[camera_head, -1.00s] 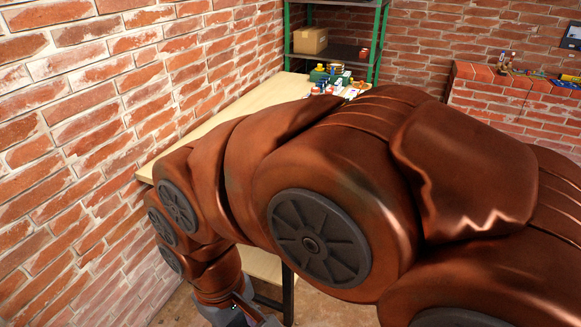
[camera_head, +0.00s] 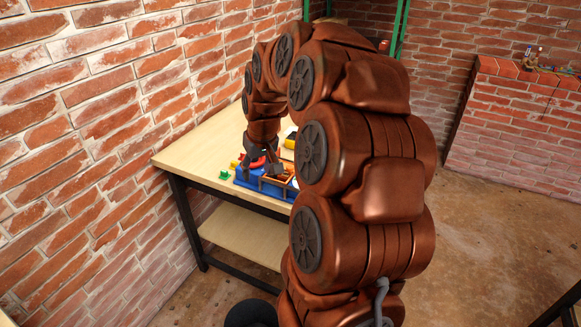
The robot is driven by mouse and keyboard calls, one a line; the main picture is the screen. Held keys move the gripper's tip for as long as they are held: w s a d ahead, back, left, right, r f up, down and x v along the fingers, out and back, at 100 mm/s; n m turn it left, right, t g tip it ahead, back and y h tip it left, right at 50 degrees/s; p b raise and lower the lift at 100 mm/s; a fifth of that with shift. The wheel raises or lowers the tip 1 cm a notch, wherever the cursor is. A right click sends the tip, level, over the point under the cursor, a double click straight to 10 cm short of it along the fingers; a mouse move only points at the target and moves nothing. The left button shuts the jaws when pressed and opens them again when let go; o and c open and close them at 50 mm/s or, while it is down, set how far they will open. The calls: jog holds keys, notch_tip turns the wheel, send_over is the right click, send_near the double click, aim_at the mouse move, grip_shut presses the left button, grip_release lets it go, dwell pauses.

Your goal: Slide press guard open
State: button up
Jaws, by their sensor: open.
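A small machine with a blue base (camera_head: 258,188) stands on the wooden workbench, in the middle of the head view. An orange-brown framed part (camera_head: 277,185) sits on the blue base; I cannot tell for sure whether it is the press guard. My gripper (camera_head: 265,169) points down just above the machine, close to this framed part. It is open, but its fingertips are small and partly merge with the parts behind. I cannot tell whether it touches anything. My arm hides the right side of the machine.
The workbench (camera_head: 205,138) has bare wood left of the machine and a lower shelf (camera_head: 245,233). Small green and yellow parts (camera_head: 224,175) lie beside the blue base. A brick wall runs close on the left. A low brick wall (camera_head: 510,130) stands at right; floor before it is clear.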

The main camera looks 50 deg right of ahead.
jog(key=m+h, duration=0.2)
send_near(290, 167)
jog(key=shift+t, duration=0.4)
jog(key=shift+s+p+x, duration=0.1)
jog(key=shift+p+x, duration=0.25)
jog(key=shift+x, duration=1.8)
jog(key=shift+s+p+x, duration=0.15)
jog(key=shift+p+x, duration=0.15)
jog(key=shift+x, duration=1.85)
jog(key=shift+d, duration=0.1)
jog(key=shift+c, duration=0.4)
grip_shut()
